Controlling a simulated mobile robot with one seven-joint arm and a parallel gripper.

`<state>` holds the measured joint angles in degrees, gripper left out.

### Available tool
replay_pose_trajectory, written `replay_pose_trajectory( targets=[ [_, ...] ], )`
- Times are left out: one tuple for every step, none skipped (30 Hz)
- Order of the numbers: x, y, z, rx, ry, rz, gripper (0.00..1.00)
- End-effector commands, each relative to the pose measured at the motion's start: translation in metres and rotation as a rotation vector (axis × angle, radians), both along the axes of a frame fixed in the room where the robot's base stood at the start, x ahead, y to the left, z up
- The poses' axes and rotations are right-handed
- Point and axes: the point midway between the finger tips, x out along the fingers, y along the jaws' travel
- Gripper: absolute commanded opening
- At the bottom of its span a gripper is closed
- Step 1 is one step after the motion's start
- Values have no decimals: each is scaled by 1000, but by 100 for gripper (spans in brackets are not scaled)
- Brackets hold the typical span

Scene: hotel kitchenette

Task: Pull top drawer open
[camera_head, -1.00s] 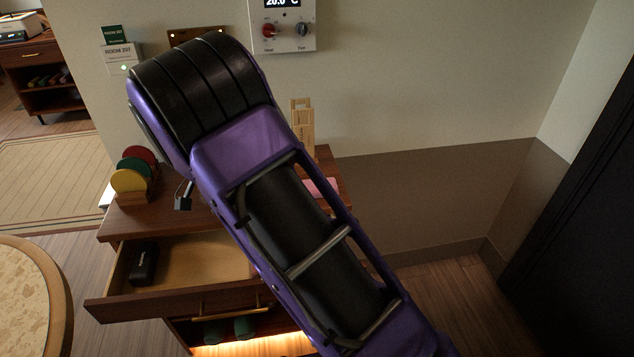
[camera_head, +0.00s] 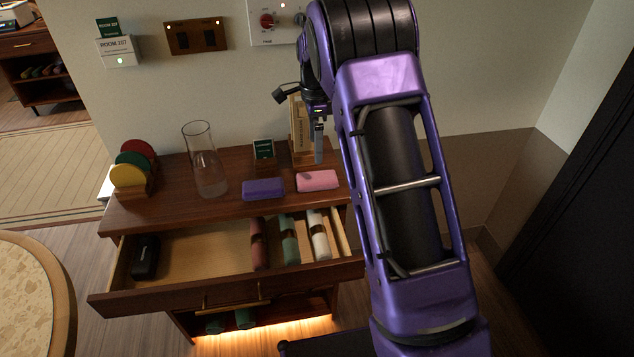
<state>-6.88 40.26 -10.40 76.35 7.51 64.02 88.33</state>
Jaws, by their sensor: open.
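The top drawer (camera_head: 180,300) of the wooden cabinet (camera_head: 130,217) is pulled out toward me. A dark case (camera_head: 145,258) lies at its left end. Red, green and white rolls (camera_head: 290,240) lie in its right part. A brass handle (camera_head: 235,295) is on its front. My gripper (camera_head: 319,145) is above the back right of the cabinet top, well apart from the drawer handle. Its fingers point down and show nearly edge-on, with nothing seen between them. My purple arm hides the cabinet's right side.
On the cabinet top stand a glass carafe (camera_head: 208,165), a rack of coloured discs (camera_head: 133,170), a purple pack (camera_head: 263,189), a pink pack (camera_head: 317,181), a small dark sign (camera_head: 263,150) and a wooden holder (camera_head: 299,130). A round table (camera_head: 62,300) is at left.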

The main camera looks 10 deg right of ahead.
Motion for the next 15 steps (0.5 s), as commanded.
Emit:
replay_pose_trajectory(
  targets=[
    [-1,0,-14,0,5,0,100],
    [-1,0,-20,0,4,0,100],
    [-1,0,-27,0,4,1,100],
    [-1,0,-32,0,3,1,100],
    [-1,0,-36,0,3,1,100],
    [-1,0,-41,0,3,2,100],
    [-1,0,-44,0,3,2,100],
    [0,0,-47,0,2,2,100],
    [0,0,-49,-1,2,2,100],
    [0,0,-50,-1,2,2,100],
    [0,0,-51,-1,2,2,100],
    [0,0,-53,-1,2,2,100],
    [0,0,-54,-1,2,2,100],
    [0,0,-56,-1,2,2,100],
    [0,-1,-59,-1,2,2,100]
  ],
)
